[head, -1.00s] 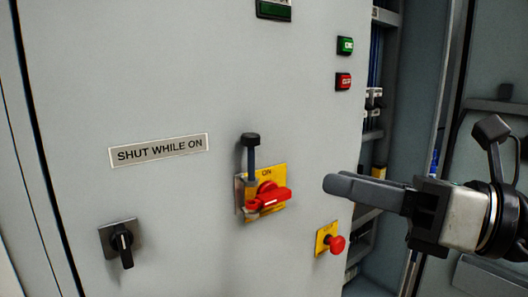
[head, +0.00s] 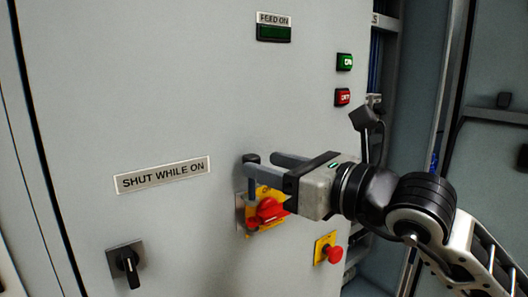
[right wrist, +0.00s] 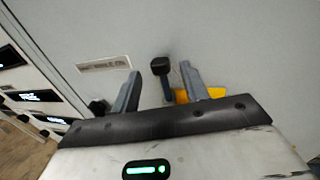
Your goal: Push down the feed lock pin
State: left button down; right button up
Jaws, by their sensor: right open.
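The feed lock pin (head: 251,158) has a black head and stands upright above the red rotary switch (head: 268,209) on its yellow plate (head: 250,228). In the right wrist view the pin's black head (right wrist: 160,66) shows between the two spread fingertips, with a gap on each side. I cannot tell how far its head is from the fingers in depth. My left gripper is not in view.
The grey cabinet door carries a "SHUT WHILE ON" label (head: 162,175), a black knob (head: 128,267), a red push knob (head: 334,255), and green (head: 344,62) and red (head: 343,97) buttons. An open cabinet bay lies to the right.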

aim_at(241, 190)
jog(key=shift+x, duration=1.05)
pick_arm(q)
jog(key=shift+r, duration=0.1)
